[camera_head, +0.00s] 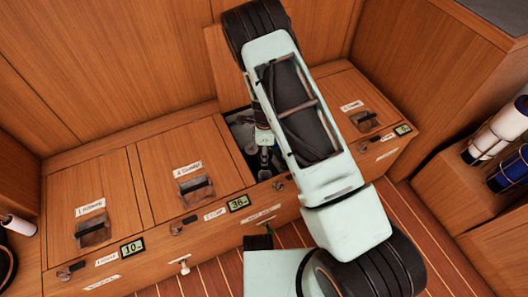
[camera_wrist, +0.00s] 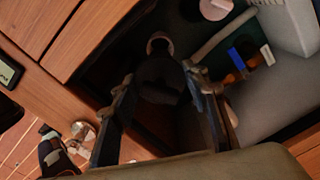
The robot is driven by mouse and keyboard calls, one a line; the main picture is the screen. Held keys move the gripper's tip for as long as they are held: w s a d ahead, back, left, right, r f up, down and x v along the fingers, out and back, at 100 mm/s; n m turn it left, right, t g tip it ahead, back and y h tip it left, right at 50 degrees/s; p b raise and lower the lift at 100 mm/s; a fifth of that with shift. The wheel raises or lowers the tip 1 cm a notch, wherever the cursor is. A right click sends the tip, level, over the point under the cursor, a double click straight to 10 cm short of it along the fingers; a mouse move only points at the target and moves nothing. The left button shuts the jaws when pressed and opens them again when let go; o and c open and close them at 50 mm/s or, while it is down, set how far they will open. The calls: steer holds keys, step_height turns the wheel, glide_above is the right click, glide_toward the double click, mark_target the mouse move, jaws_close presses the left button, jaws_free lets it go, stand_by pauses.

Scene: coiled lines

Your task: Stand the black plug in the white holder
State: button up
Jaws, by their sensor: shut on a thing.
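My gripper (camera_wrist: 158,80) reaches down into the open compartment of the wooden bench. Its two fingers are shut on a dark rounded thing, which looks like the black plug (camera_wrist: 160,76); its shape is hard to read in the shadow. A small pale round piece (camera_wrist: 158,42) shows just beyond the plug; I cannot tell whether it is the white holder or whether they touch. Another pale round piece (camera_wrist: 215,8) is at the top edge of the wrist view. In the head view my gripper (camera_head: 265,165) is partly hidden by my arm, and the plug cannot be made out.
The compartment walls are close around my gripper. A grey block (camera_wrist: 292,25), a pale hose (camera_wrist: 222,36) and a blue piece (camera_wrist: 236,58) lie to the right inside. The raised lid (camera_head: 222,68) stands behind. Closed lids (camera_head: 185,165) lie to the left.

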steer(key=shift+f+b, duration=2)
steer(key=shift+f, duration=0.9)
steer(key=shift+f+b, duration=0.35)
steer(key=shift+f, duration=0.05)
steer(key=shift+f+b, duration=1.55)
steer(key=shift+f, duration=0.5)
steer(key=shift+r+p, duration=0.35)
steer(key=shift+r, duration=0.15)
steer(key=shift+f, duration=0.5)
stand_by(0.3)
steer(key=o, duration=1.8)
steer(key=shift+c, duration=0.2)
